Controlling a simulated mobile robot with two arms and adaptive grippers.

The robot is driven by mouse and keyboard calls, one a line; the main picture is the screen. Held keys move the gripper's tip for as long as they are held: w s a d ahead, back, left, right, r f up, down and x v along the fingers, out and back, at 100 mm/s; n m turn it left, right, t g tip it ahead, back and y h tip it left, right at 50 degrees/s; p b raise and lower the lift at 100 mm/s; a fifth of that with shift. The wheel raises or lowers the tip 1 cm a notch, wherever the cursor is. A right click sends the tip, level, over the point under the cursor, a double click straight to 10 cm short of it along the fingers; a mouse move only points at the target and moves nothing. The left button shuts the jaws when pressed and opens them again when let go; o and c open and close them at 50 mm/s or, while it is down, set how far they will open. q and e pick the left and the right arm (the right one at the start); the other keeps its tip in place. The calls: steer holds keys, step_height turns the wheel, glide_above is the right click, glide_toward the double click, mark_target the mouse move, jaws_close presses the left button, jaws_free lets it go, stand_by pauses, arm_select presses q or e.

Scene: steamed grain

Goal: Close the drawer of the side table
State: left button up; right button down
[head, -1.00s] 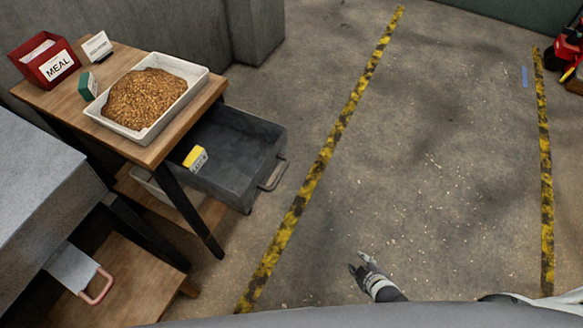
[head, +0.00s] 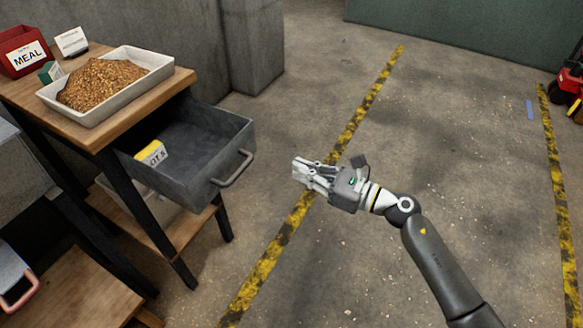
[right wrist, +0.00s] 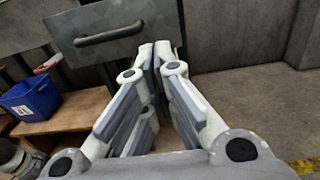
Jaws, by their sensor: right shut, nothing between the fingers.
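The side table (head: 182,78) has a wooden top and dark legs. Its grey drawer (head: 224,158) is pulled out toward the right, with a bar handle (head: 236,170) on its front. A yellow-and-white labelled box (head: 151,153) lies inside the drawer. My right gripper (head: 297,170) is shut and empty, to the right of the drawer front and apart from it. In the right wrist view, the drawer front (right wrist: 150,22) and its handle (right wrist: 108,34) lie beyond the closed fingertips (right wrist: 155,48). My left gripper is not in view.
On the table top stand a tray of grain (head: 165,72), a red MEAL box (head: 20,50) and small cards. A lower table with a pink handle (head: 18,298) is at the left. A blue bin (right wrist: 30,98) shows in the wrist view.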

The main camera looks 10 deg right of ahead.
mark_target(248, 148)
steer(key=x, duration=1.2)
steer(key=shift+w+a, duration=0.1)
steer(key=shift+a, duration=0.05)
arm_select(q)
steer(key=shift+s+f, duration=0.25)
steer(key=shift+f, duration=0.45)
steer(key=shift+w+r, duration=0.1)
arm_select(e)
steer(key=shift+w+a, duration=0.1)
